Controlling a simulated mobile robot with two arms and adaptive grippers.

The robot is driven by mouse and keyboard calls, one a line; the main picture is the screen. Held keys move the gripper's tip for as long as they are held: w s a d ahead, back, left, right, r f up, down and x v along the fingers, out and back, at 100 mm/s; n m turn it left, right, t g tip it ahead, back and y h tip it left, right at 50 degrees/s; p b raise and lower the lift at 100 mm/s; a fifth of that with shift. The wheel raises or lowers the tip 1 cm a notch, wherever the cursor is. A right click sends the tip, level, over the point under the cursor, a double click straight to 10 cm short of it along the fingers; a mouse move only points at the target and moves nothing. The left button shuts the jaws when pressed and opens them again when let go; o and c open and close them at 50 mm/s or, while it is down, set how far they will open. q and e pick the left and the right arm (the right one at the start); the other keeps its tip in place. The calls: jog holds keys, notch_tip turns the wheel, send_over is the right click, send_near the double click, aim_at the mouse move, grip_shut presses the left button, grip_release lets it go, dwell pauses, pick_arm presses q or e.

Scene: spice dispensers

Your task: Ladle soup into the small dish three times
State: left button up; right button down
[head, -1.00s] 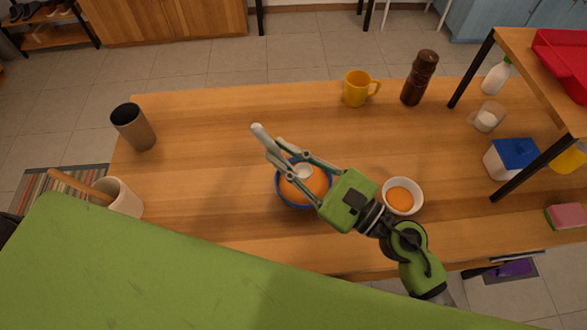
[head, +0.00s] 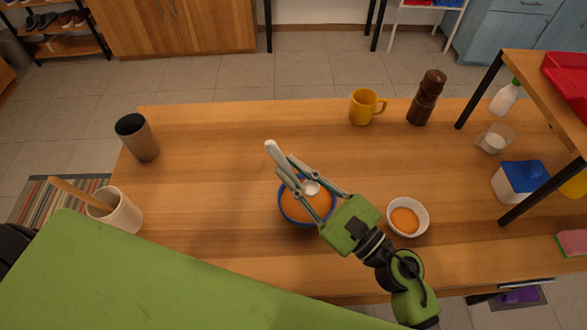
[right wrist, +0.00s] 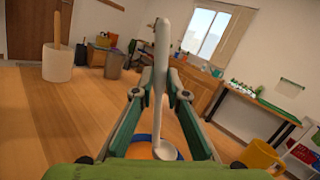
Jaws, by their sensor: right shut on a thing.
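My right gripper (head: 294,170) is shut on the handle of a white ladle (head: 274,152), and its fingers close around the ladle in the right wrist view (right wrist: 160,60). The ladle's scoop end (head: 311,187) shows white over the far part of the blue bowl (head: 281,213), which holds orange soup (head: 304,208). I cannot tell whether the scoop touches the soup. The small white dish (head: 425,219) stands right of the blue bowl, with orange soup in it (head: 404,221). My left gripper is not in view.
A yellow mug (head: 362,108) and a brown pepper mill (head: 427,98) stand at the back. A dark cup (head: 139,140) and a white pot (head: 122,214) with a wooden tool are at left. A black-legged shelf (head: 480,80) borders the right. The table's middle left is clear.

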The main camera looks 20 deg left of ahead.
jog(key=shift+f+b, duration=2.1)
jog(key=shift+f, duration=0.8)
notch_tip(320, 180, up, 8)
jog(key=p, duration=0.8)
jog(key=shift+p, duration=0.3)
jog(key=shift+d+f, duration=0.25)
jog(key=shift+w+d, duration=0.75)
jog(key=shift+d, duration=10.9)
jog(key=w+a+f+m+g+h+p, duration=0.5)
jog(key=w+p, duration=0.6)
jog(key=p, duration=0.5)
jog(key=shift+w+a+f+m+g+h, duration=0.15)
jog(key=shift+a+f+m+g+h, duration=0.15)
jog(key=shift+f+m+g+h, duration=1.45)
